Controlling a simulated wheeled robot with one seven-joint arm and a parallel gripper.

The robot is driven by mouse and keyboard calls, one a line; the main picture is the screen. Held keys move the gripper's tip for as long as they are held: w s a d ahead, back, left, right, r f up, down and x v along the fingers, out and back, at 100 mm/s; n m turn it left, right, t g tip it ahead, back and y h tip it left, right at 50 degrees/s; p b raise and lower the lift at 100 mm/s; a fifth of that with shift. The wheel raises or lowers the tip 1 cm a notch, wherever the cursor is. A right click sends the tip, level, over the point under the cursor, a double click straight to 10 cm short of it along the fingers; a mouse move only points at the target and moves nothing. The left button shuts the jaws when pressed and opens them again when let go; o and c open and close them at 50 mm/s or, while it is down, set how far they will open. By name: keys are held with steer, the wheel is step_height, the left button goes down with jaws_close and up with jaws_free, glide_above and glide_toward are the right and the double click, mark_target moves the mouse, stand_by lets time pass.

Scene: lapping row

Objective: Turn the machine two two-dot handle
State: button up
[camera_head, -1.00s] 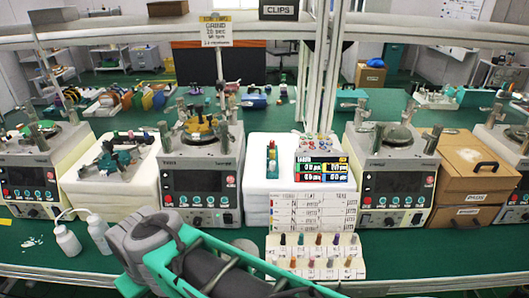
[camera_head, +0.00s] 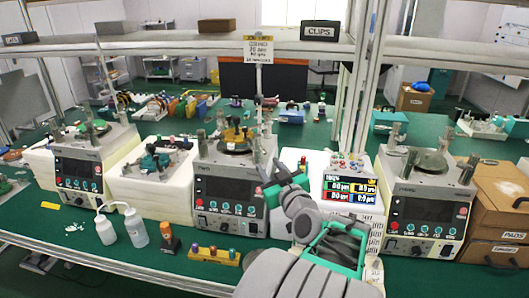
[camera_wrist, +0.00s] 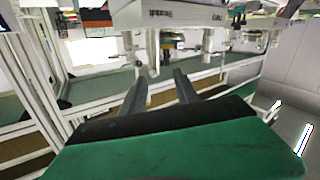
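Machine two appears to be the second grey lapping machine from the left (camera_head: 230,188), with a dark screen, a row of knobs and a round plate on top. Upright posts with handles stand around that plate; I cannot make out dots on any handle. My gripper (camera_head: 280,182) is in front of this machine's right side, partly covering it. In the wrist view, my gripper's two dark fingers (camera_wrist: 161,75) are apart with nothing between them. Grey posts (camera_wrist: 208,42) under a pale machine body show beyond the fingertips; I cannot tell whether they touch.
Another machine (camera_head: 82,172) stands at left and one (camera_head: 425,205) at right. White bottles (camera_head: 136,228), an orange-black bottle (camera_head: 171,240) and a yellow peg block (camera_head: 214,254) stand at the front. Brown boxes (camera_head: 497,200) are at right. A shelf (camera_head: 180,42) crosses above.

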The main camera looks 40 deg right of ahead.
mark_target(265, 154)
steer(key=p+x, duration=0.1)
steer(key=x, duration=0.3)
steer(key=d+r+p+x, duration=0.1)
steer(key=x, duration=0.2)
steer(key=shift+s+d+p, duration=0.1)
steer(key=shift+s+p, duration=0.1)
steer(key=shift+p, duration=0.1)
steer(key=shift+w+d+f, duration=0.1)
steer(key=shift+w+d, duration=0.05)
steer(key=shift+w, duration=0.1)
steer(key=shift+c, duration=0.3)
steer(key=c, duration=0.7)
jaws_close()
steer(key=shift+s+f+h, duration=0.1)
steer(key=shift+h, duration=0.2)
